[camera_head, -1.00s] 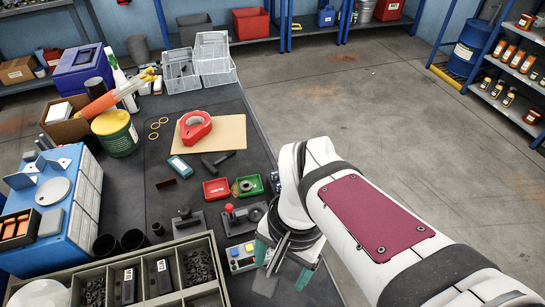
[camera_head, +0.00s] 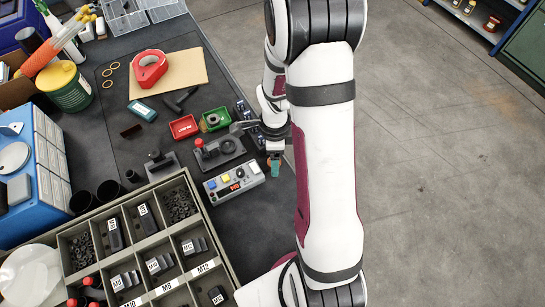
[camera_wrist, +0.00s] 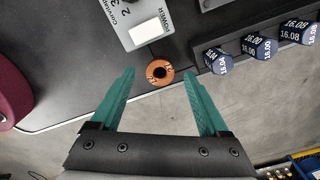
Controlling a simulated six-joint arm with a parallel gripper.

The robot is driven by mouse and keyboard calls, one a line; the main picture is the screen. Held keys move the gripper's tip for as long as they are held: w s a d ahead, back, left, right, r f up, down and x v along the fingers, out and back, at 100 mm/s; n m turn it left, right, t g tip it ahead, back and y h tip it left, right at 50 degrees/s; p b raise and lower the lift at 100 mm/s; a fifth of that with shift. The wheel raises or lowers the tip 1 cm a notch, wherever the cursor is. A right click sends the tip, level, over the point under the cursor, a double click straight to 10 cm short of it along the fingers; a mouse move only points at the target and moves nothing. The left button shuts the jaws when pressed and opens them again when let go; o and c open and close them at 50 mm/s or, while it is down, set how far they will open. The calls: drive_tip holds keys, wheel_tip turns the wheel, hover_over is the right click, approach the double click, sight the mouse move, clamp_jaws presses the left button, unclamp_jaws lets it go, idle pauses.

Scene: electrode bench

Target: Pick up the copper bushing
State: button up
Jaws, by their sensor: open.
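The copper bushing (camera_wrist: 160,73) is a small orange ring with a dark centre hole, lying on the dark bench top in the wrist view. Small dark marks show on its face. My gripper (camera_wrist: 160,74) is open, with a teal finger on each side of the bushing in the picture and a clear gap to both. I cannot tell how far above it the fingertips are. In the head view my gripper (camera_head: 275,166) points down near the bench's right edge, and I cannot make out the bushing there.
A grey control box (camera_head: 234,181) with coloured buttons stands close left of my gripper. In the wrist view, several blue numbered blocks (camera_wrist: 218,61) stand in a dark rack right of the bushing. The bench edge and open floor (camera_head: 420,170) are near.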

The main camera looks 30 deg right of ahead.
drive_tip(key=shift+f, duration=0.9)
clamp_jaws()
drive_tip(key=r, duration=0.4)
drive_tip(key=shift+s+d+r, duration=0.1)
drive_tip(key=shift+d+r, duration=0.1)
drive_tip(key=shift+r, duration=0.1)
drive_tip(key=s+d+r, duration=0.6)
drive_tip(key=s+d, duration=0.1)
drive_tip(key=s, duration=0.1)
drive_tip(key=shift+s+d+r, duration=0.2)
drive_tip(key=shift+s+r, duration=0.05)
drive_tip(key=shift+w, duration=0.1)
